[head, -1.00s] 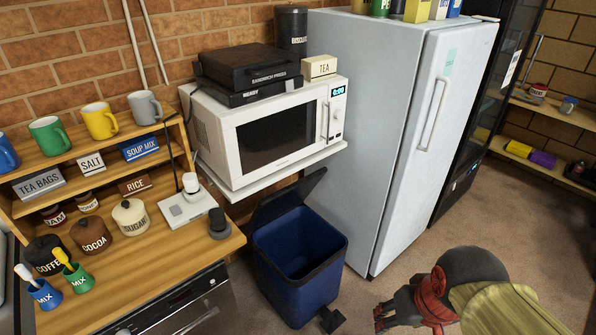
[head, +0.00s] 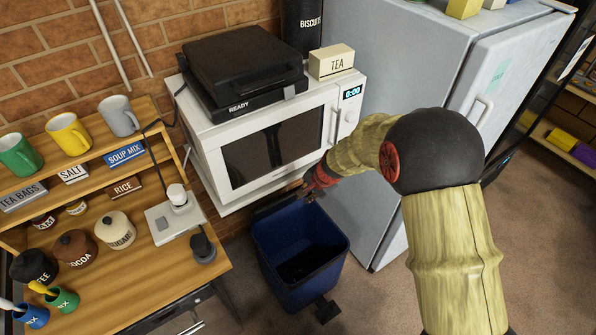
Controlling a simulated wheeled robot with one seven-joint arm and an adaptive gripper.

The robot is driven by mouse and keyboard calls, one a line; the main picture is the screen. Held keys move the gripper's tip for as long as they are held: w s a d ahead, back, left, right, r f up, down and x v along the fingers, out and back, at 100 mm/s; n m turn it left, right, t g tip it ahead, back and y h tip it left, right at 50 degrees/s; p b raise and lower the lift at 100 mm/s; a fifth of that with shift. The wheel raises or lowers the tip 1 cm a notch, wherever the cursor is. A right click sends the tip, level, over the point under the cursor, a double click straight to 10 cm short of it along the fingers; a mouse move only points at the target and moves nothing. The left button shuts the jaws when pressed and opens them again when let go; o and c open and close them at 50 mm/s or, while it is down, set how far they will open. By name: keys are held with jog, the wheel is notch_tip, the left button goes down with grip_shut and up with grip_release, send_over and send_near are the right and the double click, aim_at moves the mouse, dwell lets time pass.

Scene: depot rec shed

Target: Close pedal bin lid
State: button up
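The blue pedal bin (head: 297,275) stands on the floor below the microwave, with its black pedal (head: 326,309) at the front. Its mouth is uncovered and the inside looks dark and empty. The dark lid (head: 272,206) stands raised at the back of the bin, mostly hidden by the shelf edge and my arm. My gripper (head: 308,190) is at the rear right of the bin, above its rim and close to the lid. The fingers are small and partly hidden, so their opening and any contact with the lid are unclear.
A white microwave (head: 270,142) on a shelf overhangs the back of the bin, close to my gripper. The fridge (head: 385,60) stands to the right. A wooden counter (head: 150,270) with jars and a white device is at the left. Floor in front of the bin is clear.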

aim_at(286, 199)
jog(key=w+a+f+m+t+b, duration=0.1)
jog(key=w+f+m+b, duration=0.1)
jog(key=w+f, duration=0.2)
jog(key=shift+w+a+f, duration=0.35)
jog(key=shift+w, duration=1.1)
grip_shut()
